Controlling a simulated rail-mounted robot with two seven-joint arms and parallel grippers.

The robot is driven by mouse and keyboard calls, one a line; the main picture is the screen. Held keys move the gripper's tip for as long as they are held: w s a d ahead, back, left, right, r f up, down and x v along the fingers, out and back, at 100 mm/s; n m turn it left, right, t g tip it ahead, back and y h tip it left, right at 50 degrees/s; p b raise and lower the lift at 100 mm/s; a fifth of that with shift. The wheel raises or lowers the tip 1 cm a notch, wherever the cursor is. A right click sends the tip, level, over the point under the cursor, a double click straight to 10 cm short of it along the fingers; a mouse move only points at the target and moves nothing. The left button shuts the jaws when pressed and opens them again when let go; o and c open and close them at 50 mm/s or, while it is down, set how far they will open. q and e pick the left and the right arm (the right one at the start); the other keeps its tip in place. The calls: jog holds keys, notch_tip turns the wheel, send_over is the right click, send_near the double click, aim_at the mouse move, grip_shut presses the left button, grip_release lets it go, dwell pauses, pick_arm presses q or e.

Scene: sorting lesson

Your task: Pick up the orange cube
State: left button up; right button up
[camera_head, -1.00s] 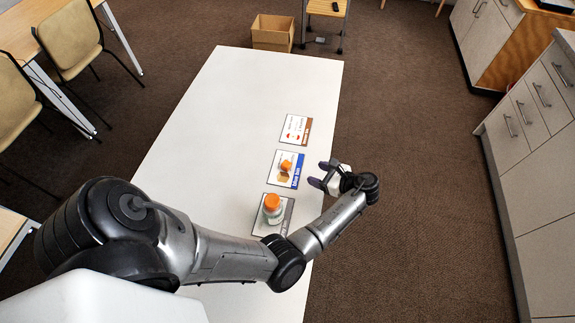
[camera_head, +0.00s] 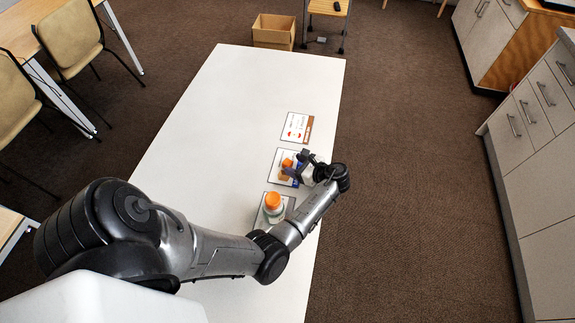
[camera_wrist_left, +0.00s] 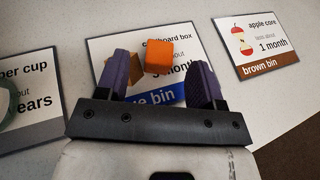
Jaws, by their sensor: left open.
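The orange cube (camera_wrist_left: 159,55) lies on the blue bin card (camera_wrist_left: 101,48) in the left wrist view. It sits just beyond and between the two purple fingers of my left gripper (camera_wrist_left: 160,80), which is open and empty. In the head view the cube (camera_head: 287,163) shows on the card, at the left of my left gripper (camera_head: 297,166). The gripper reaches over the card from the right. My right gripper is not in view.
A jar with an orange lid (camera_head: 273,201) stands on the nearer card. The brown bin card (camera_head: 297,127) lies farther back. The white table (camera_head: 215,130) is clear on its left and far parts. A cardboard box (camera_head: 273,33) is on the floor behind.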

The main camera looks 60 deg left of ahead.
pick_arm(q)
jog(key=shift+x, duration=1)
jog(key=shift+c, duration=0.3)
jog(key=c, duration=0.9)
